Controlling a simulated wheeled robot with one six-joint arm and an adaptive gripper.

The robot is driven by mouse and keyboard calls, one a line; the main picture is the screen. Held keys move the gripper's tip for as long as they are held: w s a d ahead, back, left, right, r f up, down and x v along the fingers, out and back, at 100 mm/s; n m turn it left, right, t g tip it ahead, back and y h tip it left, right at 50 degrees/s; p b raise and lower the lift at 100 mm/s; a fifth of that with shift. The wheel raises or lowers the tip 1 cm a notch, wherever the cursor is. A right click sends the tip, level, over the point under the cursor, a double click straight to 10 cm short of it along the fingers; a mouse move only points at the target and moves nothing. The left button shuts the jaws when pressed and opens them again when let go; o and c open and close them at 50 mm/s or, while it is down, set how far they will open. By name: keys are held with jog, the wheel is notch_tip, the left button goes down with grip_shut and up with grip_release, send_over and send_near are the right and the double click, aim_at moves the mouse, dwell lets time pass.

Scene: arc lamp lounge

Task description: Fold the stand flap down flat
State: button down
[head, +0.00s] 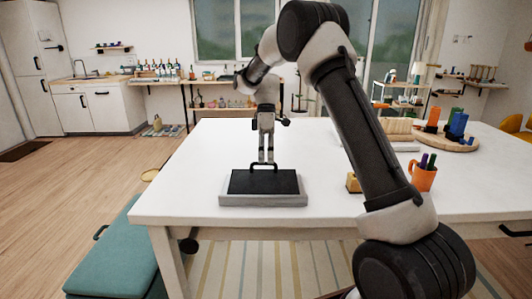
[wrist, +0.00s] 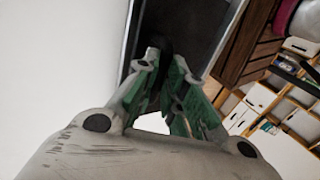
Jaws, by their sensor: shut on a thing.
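The stand flap (head: 264,184) is a dark panel on a light grey base (head: 262,201), standing near the front of the white table. It looks low over the base, but I cannot tell whether it is fully flat. A black arched handle (head: 254,167) rises at its far edge. My gripper (head: 265,160) points down from above, its fingers closed at the handle. In the wrist view my gripper's fingertips (wrist: 163,62) are close together in front of the dark flap (wrist: 203,25). The fingers hide most of the gripped part there.
On the white table (head: 190,175), a yellow block (head: 353,182) and an orange mug (head: 422,178) with pens stand to the right. A round wooden tray (head: 462,148) with coloured blocks is behind them. A teal bench (head: 120,252) is at left. The table left of the base is clear.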

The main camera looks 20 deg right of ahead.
jog(key=shift+w+d+f, duration=0.1)
jog(key=shift+w+f, duration=0.2)
jog(key=shift+f, duration=0.65)
jog(key=c, duration=1.5)
grip_release()
jog(key=shift+w, duration=0.1)
jog(key=v, duration=1.2)
jog(key=shift+d, duration=0.1)
